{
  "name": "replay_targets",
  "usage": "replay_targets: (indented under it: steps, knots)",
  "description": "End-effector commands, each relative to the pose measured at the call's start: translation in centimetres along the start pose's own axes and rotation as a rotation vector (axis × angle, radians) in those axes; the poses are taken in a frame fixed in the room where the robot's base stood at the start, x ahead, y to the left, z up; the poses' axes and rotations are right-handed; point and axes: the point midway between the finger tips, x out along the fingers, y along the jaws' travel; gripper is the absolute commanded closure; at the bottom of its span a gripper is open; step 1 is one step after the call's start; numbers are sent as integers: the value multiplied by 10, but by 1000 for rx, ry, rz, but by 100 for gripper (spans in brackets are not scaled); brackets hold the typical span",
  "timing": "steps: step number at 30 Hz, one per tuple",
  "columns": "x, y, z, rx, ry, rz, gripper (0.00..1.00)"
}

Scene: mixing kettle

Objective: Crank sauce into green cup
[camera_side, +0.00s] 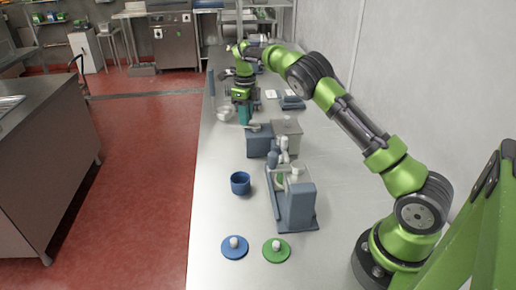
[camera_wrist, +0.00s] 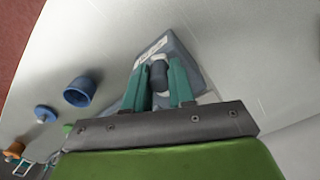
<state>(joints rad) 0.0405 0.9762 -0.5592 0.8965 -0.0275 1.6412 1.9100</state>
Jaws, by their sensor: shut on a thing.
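In the wrist view my gripper (camera_wrist: 160,80) has its two teal fingers closed on either side of a dark grey cylindrical handle (camera_wrist: 158,75). The handle is in front of a blue-grey machine base (camera_wrist: 185,55). In the side view my gripper (camera_side: 244,114) points down, but its grip is too small to make out there. A blue-grey mixing machine (camera_side: 300,205) stands upright on the counter. A green piece, possibly the green cup (camera_side: 280,181), shows partly hidden inside its frame. I cannot tell how full it is.
A blue cup (camera_side: 240,183) stands left of the machine. A blue lid (camera_side: 235,247) and a green lid (camera_side: 277,250) lie in front. Blue-grey and light grey boxes (camera_side: 287,134) and a clear bowl (camera_side: 224,113) are farther back. The counter's left edge (camera_side: 193,200) drops to red floor.

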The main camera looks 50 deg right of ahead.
Motion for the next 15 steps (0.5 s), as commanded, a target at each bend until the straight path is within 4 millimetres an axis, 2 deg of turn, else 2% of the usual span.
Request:
replay_targets:
  steps: [3, 4, 8, 15]
  knots:
    - [1, -19, -4, -1, -3, 1, 91]
    - [0, -16, -2, -5, -3, 2, 71]
    - [0, -15, -2, -4, -3, 1, 52]
    - [0, -16, -3, -3, -2, 0, 52]
